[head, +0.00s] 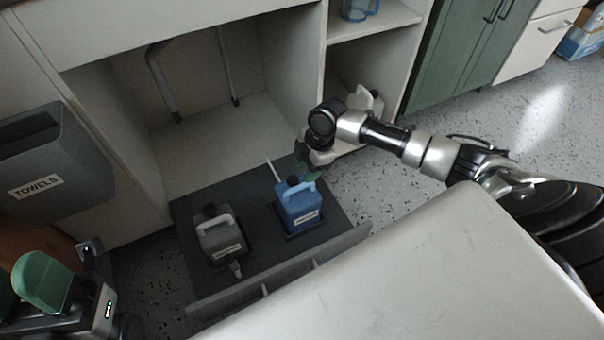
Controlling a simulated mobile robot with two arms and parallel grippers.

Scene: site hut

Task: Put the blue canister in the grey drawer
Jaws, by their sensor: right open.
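The blue canister (297,204), with a dark cap and a pale label, stands upright in a dark square base on a dark pull-out floor (258,249). My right gripper (306,168) is open, just behind and above the canister's cap; I cannot tell whether it touches it. A grey panel (281,268) with short dividers runs along the near side of the pull-out; it may belong to the grey drawer, but its inside is mostly hidden by a pale surface. My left gripper (28,287), with green pads, is at the lower left, away from the canister; its opening is unclear.
A grey canister (219,236) stands left of the blue one. A towel bin (50,165) hangs at the left. The cabinet opening behind has pipes. A pale surface (430,275) fills the lower right. A white object (365,100) is behind my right arm.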

